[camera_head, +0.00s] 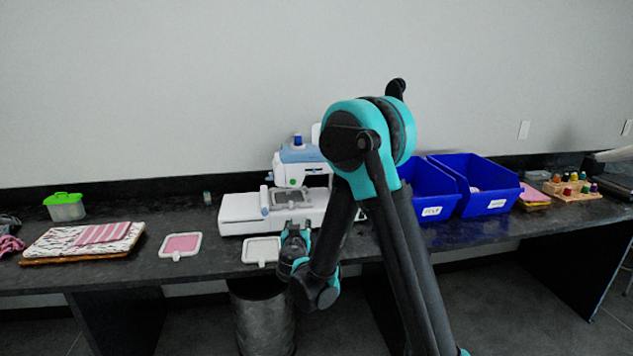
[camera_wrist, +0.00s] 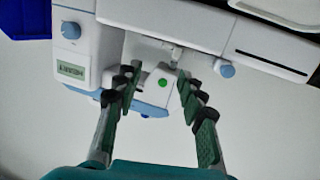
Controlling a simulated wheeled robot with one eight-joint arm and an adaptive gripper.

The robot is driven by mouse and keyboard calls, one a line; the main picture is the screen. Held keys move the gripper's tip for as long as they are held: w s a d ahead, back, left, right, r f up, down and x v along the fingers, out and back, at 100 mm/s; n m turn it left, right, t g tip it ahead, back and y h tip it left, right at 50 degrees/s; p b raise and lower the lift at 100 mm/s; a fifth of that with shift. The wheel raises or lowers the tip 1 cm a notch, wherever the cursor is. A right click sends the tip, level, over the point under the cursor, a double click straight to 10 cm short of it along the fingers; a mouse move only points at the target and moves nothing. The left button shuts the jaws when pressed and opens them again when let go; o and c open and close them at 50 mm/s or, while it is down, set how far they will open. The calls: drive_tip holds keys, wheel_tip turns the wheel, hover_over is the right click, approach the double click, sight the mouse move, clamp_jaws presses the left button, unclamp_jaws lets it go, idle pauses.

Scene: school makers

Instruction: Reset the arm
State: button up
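My arm reaches over the front of the table in the head view. My gripper (camera_head: 297,228) is in front of the white and blue embroidery machine (camera_head: 240,212), near the hoop frame (camera_head: 291,196) on its bed. In the wrist view my gripper (camera_wrist: 157,82) has its two fingers spread apart. Nothing is between them; the machine (camera_wrist: 95,38) with its small display and green button shows behind. I cannot tell whether a finger touches it. My arm hides the machine's right side in the head view.
A white hoop (camera_head: 261,251) lies at the table's front edge, and a pink-filled hoop (camera_head: 181,245) lies left of it. Two blue bins (camera_head: 487,205) stand right of my arm. Folded fabric (camera_head: 85,240) and a green-lidded box (camera_head: 65,209) are left. A bin (camera_head: 262,318) stands below.

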drive_tip(key=s+d+f+m+g+h, duration=0.1)
drive_tip(key=s+d+g+h, duration=0.3)
drive_tip(key=d, duration=0.9)
drive_tip(key=s+d+f+m+g, duration=0.1)
drive_tip(key=s+d+g, duration=0.35)
drive_tip(key=d, duration=0.85)
drive_tip(key=s+d+f+g+y, duration=0.1)
drive_tip(key=s+d+f+g, duration=0.1)
drive_tip(key=s, duration=0.9)
drive_tip(key=s+d+f+n+g+y, duration=0.1)
drive_tip(key=s+f, duration=0.3)
drive_tip(key=s, duration=0.7)
drive_tip(key=shift+s+d+f+g+y, duration=0.35)
drive_tip(key=shift+d+y, duration=0.2)
drive_tip(key=shift+y, duration=0.15)
